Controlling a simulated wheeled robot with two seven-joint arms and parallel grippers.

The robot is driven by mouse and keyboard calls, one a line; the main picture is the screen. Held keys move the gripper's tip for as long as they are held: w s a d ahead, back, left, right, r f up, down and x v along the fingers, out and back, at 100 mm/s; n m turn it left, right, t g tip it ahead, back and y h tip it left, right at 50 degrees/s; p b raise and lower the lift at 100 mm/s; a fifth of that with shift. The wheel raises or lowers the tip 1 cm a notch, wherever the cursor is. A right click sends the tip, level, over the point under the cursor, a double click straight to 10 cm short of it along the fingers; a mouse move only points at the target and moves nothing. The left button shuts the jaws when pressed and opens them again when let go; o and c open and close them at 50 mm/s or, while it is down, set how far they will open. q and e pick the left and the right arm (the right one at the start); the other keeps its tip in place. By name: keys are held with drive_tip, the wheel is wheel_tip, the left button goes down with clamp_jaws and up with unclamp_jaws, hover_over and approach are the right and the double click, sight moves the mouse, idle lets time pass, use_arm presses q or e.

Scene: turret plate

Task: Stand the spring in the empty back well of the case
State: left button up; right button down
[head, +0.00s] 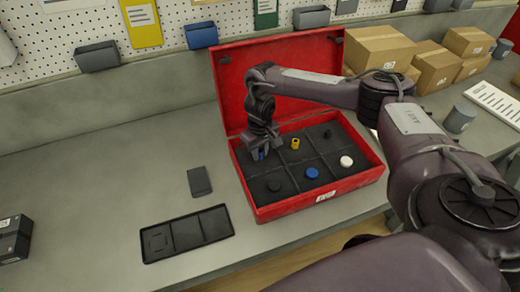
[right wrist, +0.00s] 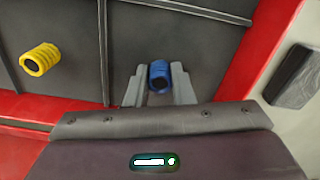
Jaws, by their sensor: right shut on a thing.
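The spring is a small blue ribbed cylinder, held between the fingertips of my right gripper (head: 261,148). In the right wrist view the blue spring (right wrist: 159,76) sits between the two grey fingers (right wrist: 158,88), its dark hollow end showing. The open red case (head: 315,206) has black wells in two rows. My right gripper is over or in the back left well, which shows nothing else in it; I cannot tell whether the spring touches its floor. My left gripper is not in view.
A black part (head: 327,133) is in the back right well. The front wells hold a black, a blue (head: 312,173) and a white round part (head: 346,161). A dark plate (head: 199,181) and a black tray (head: 187,233) lie left of the case. Cardboard boxes (head: 380,50) stand behind right.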

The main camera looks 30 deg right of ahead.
drive_tip(key=c, duration=1.2)
unclamp_jaws()
drive_tip(key=shift+o, duration=0.2)
drive_tip(key=shift+r+b, duration=0.3)
drive_tip(key=shift+r, duration=0.3)
wheel_tip(320, 180, up, 6)
drive_tip(key=shift+w+p, duration=0.1)
drive_tip(key=shift+p, duration=0.2)
drive_tip(key=shift+r, duration=0.4)
